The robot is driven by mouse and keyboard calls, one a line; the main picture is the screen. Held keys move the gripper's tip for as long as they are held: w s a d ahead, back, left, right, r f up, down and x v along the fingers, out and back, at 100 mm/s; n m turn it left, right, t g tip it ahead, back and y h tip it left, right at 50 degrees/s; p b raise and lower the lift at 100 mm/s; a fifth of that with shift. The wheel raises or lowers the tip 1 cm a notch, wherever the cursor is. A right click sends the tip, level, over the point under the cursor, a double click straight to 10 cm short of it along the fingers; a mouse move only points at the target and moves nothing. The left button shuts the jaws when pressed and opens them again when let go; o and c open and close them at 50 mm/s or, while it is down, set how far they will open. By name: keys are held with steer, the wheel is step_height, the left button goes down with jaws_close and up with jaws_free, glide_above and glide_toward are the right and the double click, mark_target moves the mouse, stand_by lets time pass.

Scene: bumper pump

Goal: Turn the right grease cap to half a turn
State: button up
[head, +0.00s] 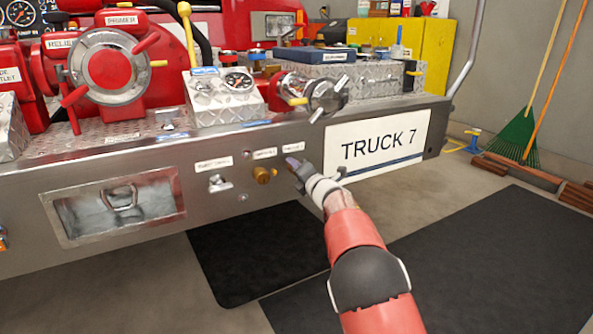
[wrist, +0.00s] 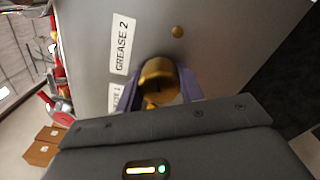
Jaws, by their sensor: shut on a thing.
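The right grease cap is a round brass cap (wrist: 158,80) on the steel bumper, below the GREASE 2 label (wrist: 123,45) in the truck's own upright. In the wrist view my gripper (wrist: 162,88) has its two purple fingers on either side of this cap, shut on it. The gripper body hides the near part of the cap. In the head view my gripper (head: 294,163) is at the bumper face, and the held cap is hidden there. The left grease cap (head: 263,175), also brass, is free just left of my gripper.
The white TRUCK 7 plate (head: 378,144) is close to the right of my gripper. A chrome valve wheel (head: 325,95) stands above on the bumper. A small brass stud (wrist: 177,32) sits near the held cap. Dark mats (head: 255,254) lie on the floor below.

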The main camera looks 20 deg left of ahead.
steer(key=m+p, duration=0.1)
steer(key=m, duration=0.4)
steer(key=shift+r+m, duration=0.1)
steer(key=shift+m, duration=0.3)
steer(key=m+p, duration=0.1)
steer(key=m, duration=0.4)
steer(key=shift+m, duration=0.3)
steer(key=m+p, duration=0.2)
steer(key=m, duration=0.3)
steer(key=shift+h, duration=0.3)
steer(key=m+p, duration=0.1)
steer(key=m, duration=0.4)
steer(key=shift+m+p, duration=0.35)
steer(key=shift+m, duration=0.05)
steer(key=o, duration=1)
